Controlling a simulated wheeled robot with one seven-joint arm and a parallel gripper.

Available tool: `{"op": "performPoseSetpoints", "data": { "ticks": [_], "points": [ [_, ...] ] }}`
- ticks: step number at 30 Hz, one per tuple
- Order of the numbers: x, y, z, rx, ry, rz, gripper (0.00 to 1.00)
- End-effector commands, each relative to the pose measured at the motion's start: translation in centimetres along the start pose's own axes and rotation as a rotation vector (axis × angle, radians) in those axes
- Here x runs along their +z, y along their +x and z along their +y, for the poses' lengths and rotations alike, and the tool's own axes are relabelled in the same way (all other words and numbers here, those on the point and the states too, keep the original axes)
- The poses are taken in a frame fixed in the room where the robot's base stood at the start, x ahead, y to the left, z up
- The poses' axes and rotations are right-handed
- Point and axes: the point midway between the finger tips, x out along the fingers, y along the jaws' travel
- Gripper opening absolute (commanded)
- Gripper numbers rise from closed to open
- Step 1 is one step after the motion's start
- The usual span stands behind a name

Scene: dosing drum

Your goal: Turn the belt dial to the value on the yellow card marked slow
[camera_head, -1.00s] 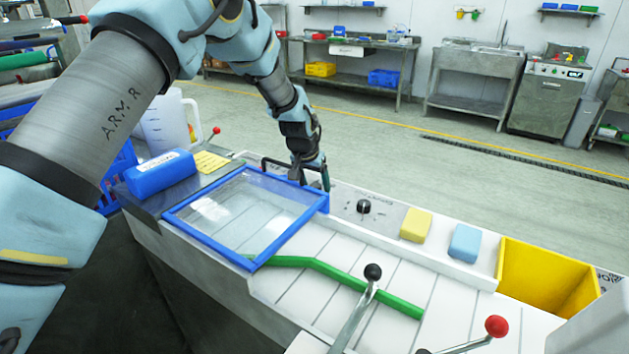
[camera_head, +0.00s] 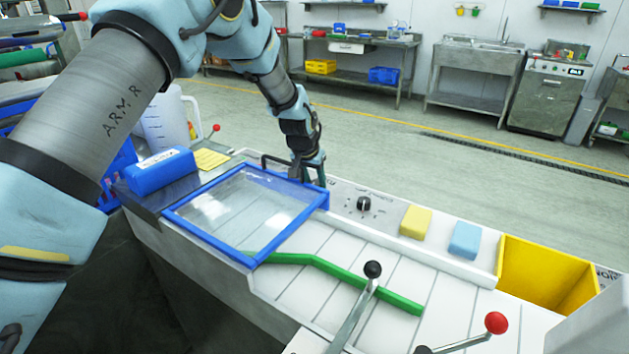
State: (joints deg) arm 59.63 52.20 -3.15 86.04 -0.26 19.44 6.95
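The belt dial is a black knob (camera_head: 364,204) on a grey plate with small printed marks, on the back ledge of the machine. Its exact setting is too small to read. A yellow card (camera_head: 211,159) with faint, unreadable writing lies at the left behind a blue box. My gripper (camera_head: 311,179) points down at the back right corner of a blue-framed clear lid (camera_head: 246,213), to the left of the dial and apart from it. The lid frame partly hides the fingertips, so their opening is unclear. Nothing shows held in it.
A yellow block (camera_head: 416,222) and a light blue block (camera_head: 465,240) sit right of the dial. A yellow bin (camera_head: 545,275) stands farther right. Black-knobbed (camera_head: 373,269) and red-knobbed (camera_head: 496,323) levers rise in front. A black handle (camera_head: 275,161) stands behind the lid.

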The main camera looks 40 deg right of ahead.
Motion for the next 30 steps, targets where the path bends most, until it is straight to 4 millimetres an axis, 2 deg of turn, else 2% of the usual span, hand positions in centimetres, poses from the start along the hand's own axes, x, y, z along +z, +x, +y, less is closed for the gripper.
{"op": "performPoseSetpoints", "data": {
  "ticks": [14, 30],
  "points": [
    [-0.01, 0.10, 0.13, -0.035, -0.078, 0.001, 0.00],
    [-0.13, 0.17, 0.50, -0.214, -0.508, 0.002, 0.00]
  ]
}}
